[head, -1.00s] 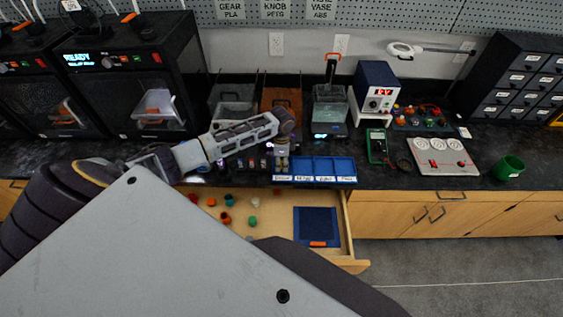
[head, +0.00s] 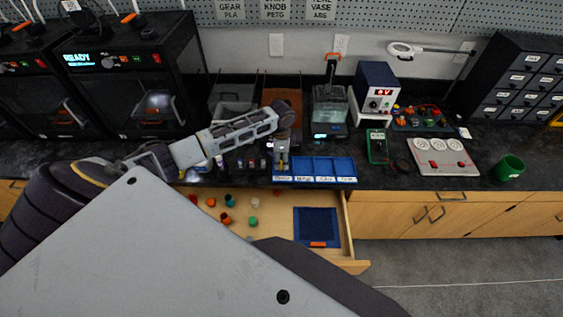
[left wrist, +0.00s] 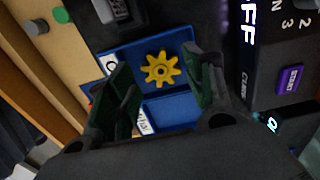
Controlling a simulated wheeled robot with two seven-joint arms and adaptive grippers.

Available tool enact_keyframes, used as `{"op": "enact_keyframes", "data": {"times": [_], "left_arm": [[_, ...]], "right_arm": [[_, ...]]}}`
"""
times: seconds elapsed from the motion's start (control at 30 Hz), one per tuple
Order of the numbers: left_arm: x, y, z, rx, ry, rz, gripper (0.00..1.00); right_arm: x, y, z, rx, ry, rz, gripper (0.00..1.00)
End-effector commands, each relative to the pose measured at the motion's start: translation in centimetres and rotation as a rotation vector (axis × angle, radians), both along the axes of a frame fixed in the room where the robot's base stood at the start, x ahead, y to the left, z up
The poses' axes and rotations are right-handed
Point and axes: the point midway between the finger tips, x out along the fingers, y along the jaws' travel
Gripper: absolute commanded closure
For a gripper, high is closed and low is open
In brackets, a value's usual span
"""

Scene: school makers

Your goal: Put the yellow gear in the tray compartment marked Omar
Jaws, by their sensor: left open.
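The yellow gear (left wrist: 160,69) lies in an end compartment of the blue tray (left wrist: 178,107) in the left wrist view. A white label (left wrist: 111,62) on that compartment's edge shows a round first letter like an O; a finger hides the rest. In the head view the blue tray (head: 336,169) stands on the dark counter, its labels too small to read. My left gripper (left wrist: 160,92) is open, its fingers spread above the tray with the gear seen between and beyond them. In the head view my left gripper (head: 281,165) is over the tray's left end. My right gripper is out of view.
A black device with a lit display (left wrist: 262,60) stands close beside the tray in the wrist view. A green multimeter (head: 377,146) lies right of the tray.

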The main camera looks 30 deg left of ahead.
Motion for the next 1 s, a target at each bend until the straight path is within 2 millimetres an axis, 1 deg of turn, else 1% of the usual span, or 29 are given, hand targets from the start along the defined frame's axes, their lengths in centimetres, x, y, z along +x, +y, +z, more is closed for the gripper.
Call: {"op": "enact_keyframes", "data": {"times": [0.03, 0.3, 0.5, 0.6, 0.8, 1.0], "left_arm": [[0.0, 0.0, 0.7, 0.0, -0.002, 0.0, 0.48], [0.1, 0.0, 4.8, 0.0, -0.004, 0.0, 0.48], [0.1, 0.0, 7.5, 0.0, -0.002, 0.0, 0.48], [0.1, 0.0, 8.5, 0.001, -0.002, 0.001, 0.48], [0.1, 0.0, 9.5, 0.001, -0.001, 0.0, 0.48], [0.1, 0.0, 9.6, 0.0, 0.0, 0.0, 0.48]], "right_arm": [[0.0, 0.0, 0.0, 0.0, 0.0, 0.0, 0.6], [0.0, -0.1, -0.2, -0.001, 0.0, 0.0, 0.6], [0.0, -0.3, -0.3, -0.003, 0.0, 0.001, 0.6], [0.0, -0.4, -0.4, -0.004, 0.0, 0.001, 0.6], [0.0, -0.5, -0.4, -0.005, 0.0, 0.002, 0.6], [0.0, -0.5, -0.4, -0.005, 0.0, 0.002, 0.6]]}}
